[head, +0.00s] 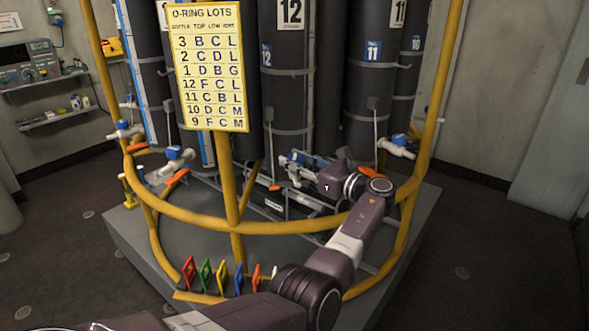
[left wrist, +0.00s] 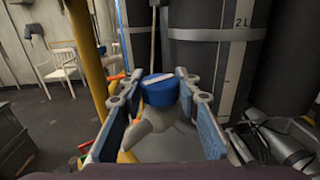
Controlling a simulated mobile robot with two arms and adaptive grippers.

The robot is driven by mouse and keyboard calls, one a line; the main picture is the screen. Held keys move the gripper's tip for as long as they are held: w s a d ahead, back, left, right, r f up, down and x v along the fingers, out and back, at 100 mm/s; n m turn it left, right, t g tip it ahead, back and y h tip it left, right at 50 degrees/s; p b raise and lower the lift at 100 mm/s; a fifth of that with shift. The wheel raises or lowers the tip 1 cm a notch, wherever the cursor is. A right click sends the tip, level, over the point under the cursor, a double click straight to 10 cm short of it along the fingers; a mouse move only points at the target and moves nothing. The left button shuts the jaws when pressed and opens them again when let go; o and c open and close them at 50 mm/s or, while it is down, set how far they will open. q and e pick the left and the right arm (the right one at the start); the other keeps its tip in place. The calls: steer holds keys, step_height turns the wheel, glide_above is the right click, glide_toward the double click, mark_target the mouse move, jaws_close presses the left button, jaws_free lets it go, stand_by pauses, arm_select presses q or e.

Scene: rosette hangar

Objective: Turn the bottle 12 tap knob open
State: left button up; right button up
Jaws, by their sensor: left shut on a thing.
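Bottle 12 (head: 287,95) is a tall dark cylinder with a white "12" label, standing in the middle of the rack. My left gripper (head: 298,167) reaches in from the front right over the yellow rail and is at the foot of this bottle. In the left wrist view its two blue-padded fingers (left wrist: 158,88) are on either side of a blue tap knob (left wrist: 158,93) with a white bar on top, and shut on it. The grey tap body (left wrist: 155,135) shows below the knob. In the head view my gripper largely hides this knob. My right gripper is not in view.
A yellow rail (head: 190,215) rings the bottles, with a yellow "O-ring lots" sign (head: 207,65) on it. Other taps with blue knobs stand at the left (head: 174,153) and right (head: 399,139). Several coloured tags (head: 206,274) sit at the front. Floor is free on both sides.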

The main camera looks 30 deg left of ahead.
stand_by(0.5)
arm_select(q)
steer(key=o, duration=1.2)
steer(key=s+d, duration=0.1)
steer(key=d, duration=1.1)
steer(key=shift+s, duration=0.3)
steer(key=shift+a, duration=0.1)
